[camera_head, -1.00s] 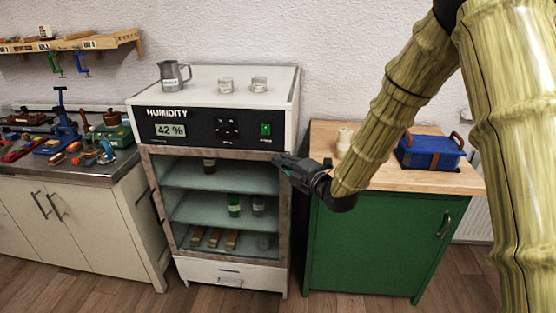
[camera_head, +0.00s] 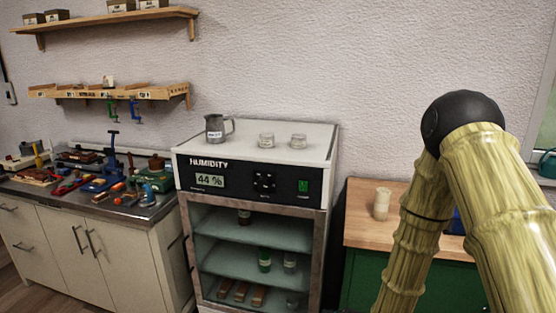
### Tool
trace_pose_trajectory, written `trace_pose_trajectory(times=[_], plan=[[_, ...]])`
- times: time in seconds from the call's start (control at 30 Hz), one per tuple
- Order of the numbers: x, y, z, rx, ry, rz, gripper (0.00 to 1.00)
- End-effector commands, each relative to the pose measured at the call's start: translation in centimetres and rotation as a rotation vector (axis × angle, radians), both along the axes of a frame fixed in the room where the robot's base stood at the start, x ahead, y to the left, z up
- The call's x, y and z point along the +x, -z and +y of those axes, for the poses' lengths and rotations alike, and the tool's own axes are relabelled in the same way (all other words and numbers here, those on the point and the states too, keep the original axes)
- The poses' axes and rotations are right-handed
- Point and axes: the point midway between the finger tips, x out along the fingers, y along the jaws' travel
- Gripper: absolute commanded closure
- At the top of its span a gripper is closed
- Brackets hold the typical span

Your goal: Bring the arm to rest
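My arm (camera_head: 430,205), with a yellow-green bamboo-like surface and a black elbow joint, is bent at the right of the head view. Its forearm runs down and slightly left past the bottom edge, in front of the wooden-topped green cabinet (camera_head: 388,280). My gripper is out of the picture, so its fingers and anything in them cannot be seen.
A humidity cabinet (camera_head: 255,148) reading 44 % stands in the middle, its shelves holding jars and wooden blocks. A metal jug (camera_head: 218,128) and two glass jars stand on top. A cream cylinder (camera_head: 382,203) stands beside my arm. A tool-covered bench (camera_head: 110,205) is at left.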

Motion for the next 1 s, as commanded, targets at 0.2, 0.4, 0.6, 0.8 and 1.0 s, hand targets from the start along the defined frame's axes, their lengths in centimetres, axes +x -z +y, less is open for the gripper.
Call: trace_pose_trajectory(times=[0.2, 0.4, 0.6, 0.8, 1.0], plan=[[-9.6, 8.6, -1.8, 0.114, 0.246, 0.333, 1.00], [-19.5, 14.4, -3.6, 0.182, 0.518, 0.611, 1.00], [-29.6, 17.8, -5.4, 0.208, 0.822, 0.840, 1.00], [-36.3, 18.8, -6.5, 0.203, 1.037, 0.963, 1.00], [-38.0, 19.0, -6.8, 0.202, 1.101, 0.990, 1.00]])
